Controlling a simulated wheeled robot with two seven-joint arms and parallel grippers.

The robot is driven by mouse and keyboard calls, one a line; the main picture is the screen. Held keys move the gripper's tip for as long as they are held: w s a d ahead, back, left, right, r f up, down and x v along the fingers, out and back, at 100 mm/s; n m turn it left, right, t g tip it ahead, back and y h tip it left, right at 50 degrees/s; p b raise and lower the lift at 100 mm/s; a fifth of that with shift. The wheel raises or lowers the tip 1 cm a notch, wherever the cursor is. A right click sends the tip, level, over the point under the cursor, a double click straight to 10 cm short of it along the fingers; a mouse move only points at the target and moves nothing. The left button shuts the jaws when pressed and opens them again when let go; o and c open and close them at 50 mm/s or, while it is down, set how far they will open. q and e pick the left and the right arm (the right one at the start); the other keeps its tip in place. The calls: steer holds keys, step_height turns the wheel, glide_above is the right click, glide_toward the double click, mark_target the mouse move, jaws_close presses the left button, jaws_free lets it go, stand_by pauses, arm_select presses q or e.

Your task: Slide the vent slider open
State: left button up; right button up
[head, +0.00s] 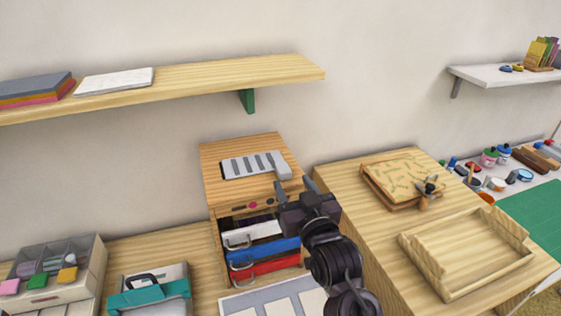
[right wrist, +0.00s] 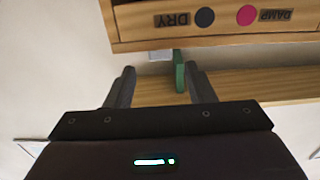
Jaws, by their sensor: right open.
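The vent (head: 253,165) is a light grey slotted plate with dark slots on the top of a wooden cabinet (head: 222,185). A grey tab (head: 286,171) stands at its right end; I cannot tell how far the slider is shifted. My right gripper (head: 295,188) is open and empty, just in front of the cabinet's top right edge and near the tab, apart from it. In the right wrist view, the open fingers (right wrist: 162,88) point toward the cabinet's front panel (right wrist: 220,22), seen upside down. A small pale grey piece (right wrist: 160,55) shows past its edge, probably the tab. My left gripper is out of view.
Below the cabinet top are white, blue (head: 265,251) and red drawers with handles. A wooden wall shelf (head: 200,85) with a green bracket (head: 247,100) hangs above. A wooden counter (head: 345,185) with a tray (head: 465,250) stands right.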

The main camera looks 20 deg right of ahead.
mark_target(284, 169)
steer(key=shift+w+a+r+p, duration=0.1)
steer(key=shift+w+r+p, duration=0.15)
steer(key=shift+w, duration=0.4)
steer(key=shift+w+r+p, duration=0.2)
steer(key=shift+w, duration=0.4)
steer(key=w, duration=0.2)
steer(key=w+p, duration=0.1)
steer(key=w, duration=0.1)
steer(key=shift+a+f, duration=0.1)
steer(key=shift+f, duration=0.2)
steer(key=shift+w, duration=0.2)
steer(key=shift+f, duration=0.1)
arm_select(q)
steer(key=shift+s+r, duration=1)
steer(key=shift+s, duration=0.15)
arm_select(e)
jaws_close()
